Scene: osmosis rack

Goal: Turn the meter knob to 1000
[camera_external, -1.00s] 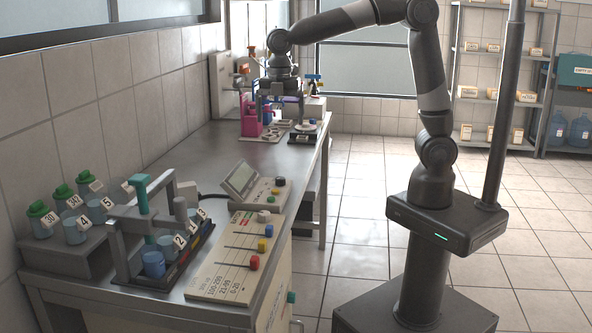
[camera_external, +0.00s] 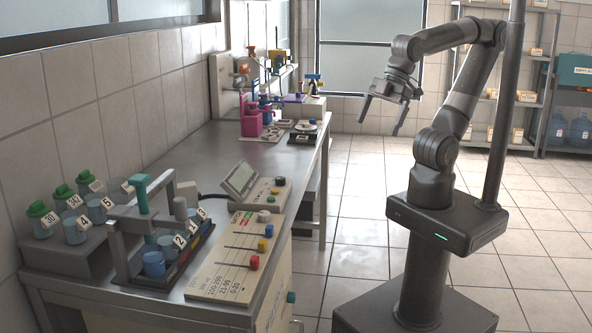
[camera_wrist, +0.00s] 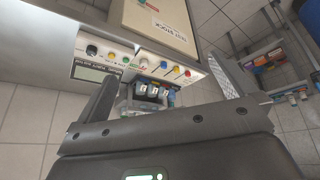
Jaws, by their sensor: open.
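The meter (camera_external: 250,187) is a pale box with a tilted display on the bench, with a black knob (camera_external: 280,181) near its far right corner. In the wrist view the meter's display (camera_wrist: 95,70) faces me and the dark knob (camera_wrist: 91,50) shows at its upper left. The knob's pointer and any scale figures are too small to read. My gripper (camera_external: 380,127) is open and empty, fingers pointing down, in the air to the right of the bench and apart from the meter. Its two fingers also frame the wrist view (camera_wrist: 160,70).
A slider panel (camera_external: 212,280) with red, blue and yellow handles and a pale knob (camera_external: 264,215) lies in front of the meter. A rack with numbered beakers (camera_external: 153,264) stands left. Pink apparatus (camera_external: 251,122) stands at the bench's far end. The floor right of the bench is open.

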